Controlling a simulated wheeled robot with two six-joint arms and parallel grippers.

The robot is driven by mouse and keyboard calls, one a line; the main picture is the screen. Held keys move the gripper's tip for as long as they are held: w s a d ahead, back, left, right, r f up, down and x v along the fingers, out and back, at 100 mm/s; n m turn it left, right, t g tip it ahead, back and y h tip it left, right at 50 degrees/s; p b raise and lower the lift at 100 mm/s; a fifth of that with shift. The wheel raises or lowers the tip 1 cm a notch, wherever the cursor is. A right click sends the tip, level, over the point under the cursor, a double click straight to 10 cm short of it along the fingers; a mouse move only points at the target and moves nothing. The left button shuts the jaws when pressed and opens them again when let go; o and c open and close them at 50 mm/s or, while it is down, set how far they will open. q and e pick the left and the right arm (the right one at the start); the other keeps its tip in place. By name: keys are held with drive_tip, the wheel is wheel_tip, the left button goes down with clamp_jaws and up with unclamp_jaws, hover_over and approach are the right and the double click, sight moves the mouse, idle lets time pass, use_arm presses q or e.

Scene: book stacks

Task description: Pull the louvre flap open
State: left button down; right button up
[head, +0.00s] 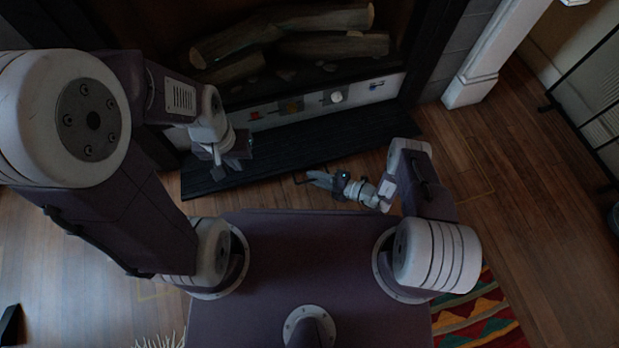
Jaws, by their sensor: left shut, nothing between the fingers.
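A pale control strip (350,96) runs along the bottom of the fireplace and carries several small fittings. A small brownish fitting (291,107) sits on it, too small and dark to tell whether it is the louvre flap. My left gripper (240,150) is shut and empty, in front of the strip's left end and over the dark hearth slab in this view. My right gripper (316,180) is low and central, over the floor just in front of the slab, apart from the strip. Its finger opening cannot be made out.
Logs (330,46) lie in the fireplace above. The dark hearth slab (300,145) juts out in front. Wood floor (520,180) is open at right; a patterned rug (475,315) lies below.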

drive_tip(key=shift+b+x, duration=0.3)
drive_tip(key=shift+x, duration=0.85)
clamp_jaws()
idle(0.5)
